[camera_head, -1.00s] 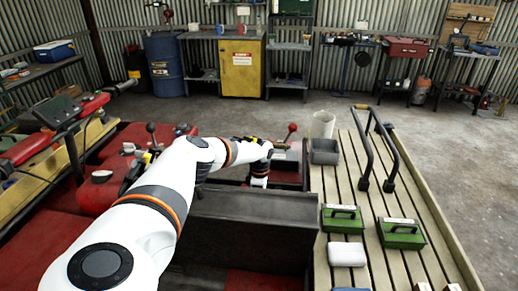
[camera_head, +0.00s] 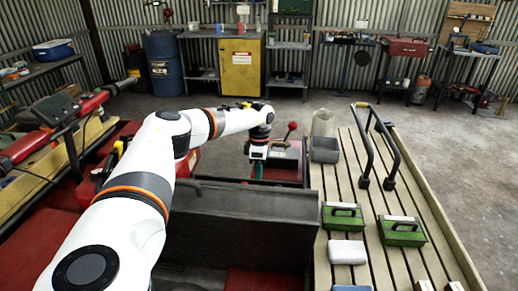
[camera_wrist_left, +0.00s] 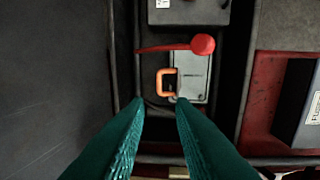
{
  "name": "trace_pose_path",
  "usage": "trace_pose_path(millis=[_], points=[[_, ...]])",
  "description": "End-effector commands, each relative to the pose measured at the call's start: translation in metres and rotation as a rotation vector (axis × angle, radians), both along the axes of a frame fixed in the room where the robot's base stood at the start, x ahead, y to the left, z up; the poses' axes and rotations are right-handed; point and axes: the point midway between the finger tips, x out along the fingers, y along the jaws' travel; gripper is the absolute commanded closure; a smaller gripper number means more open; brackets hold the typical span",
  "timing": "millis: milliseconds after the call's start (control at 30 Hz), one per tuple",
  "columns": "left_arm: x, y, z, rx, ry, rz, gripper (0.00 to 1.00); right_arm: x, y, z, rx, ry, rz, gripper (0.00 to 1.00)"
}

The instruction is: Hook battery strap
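My left gripper (camera_head: 257,171) points down at the far end of the left arm, beside the red-knobbed lever (camera_head: 291,128). In the left wrist view its two teal fingers (camera_wrist_left: 160,102) are spread apart with nothing between them. An orange loop (camera_wrist_left: 160,82), which looks like the strap's hook or handle, lies just beyond the fingertips, against a grey box (camera_wrist_left: 194,74) that may be the battery. The lever's red knob (camera_wrist_left: 203,44) hangs over that box. I cannot make out a strap band. The right gripper is not in view.
Dark walls (camera_wrist_left: 238,75) enclose the bay around the grey box. A black box (camera_wrist_left: 188,12) sits beyond it. In the head view a dark panel (camera_head: 240,212) stands in front of the gripper. A slatted rack (camera_head: 352,190) with green boxes lies right.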

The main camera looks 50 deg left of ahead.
Motion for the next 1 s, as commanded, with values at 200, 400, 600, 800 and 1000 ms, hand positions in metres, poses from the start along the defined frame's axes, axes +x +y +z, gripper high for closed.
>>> trace_pose_path(millis=[200,400,600,800,1000], points=[[-0.003,-0.005,0.0,0.031,0.004,0.197,1.0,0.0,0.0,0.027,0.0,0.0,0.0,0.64],[-0.014,-0.016,-0.011,0.08,-0.008,0.618,1.0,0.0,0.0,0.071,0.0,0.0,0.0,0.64],[-0.031,-0.029,-0.024,0.101,-0.027,1.054,1.0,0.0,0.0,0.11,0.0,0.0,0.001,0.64],[-0.048,-0.041,-0.035,0.097,-0.037,1.391,1.0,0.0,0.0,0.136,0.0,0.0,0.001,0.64],[-0.055,-0.046,-0.044,0.089,-0.038,1.53,1.0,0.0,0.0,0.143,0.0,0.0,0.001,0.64]])
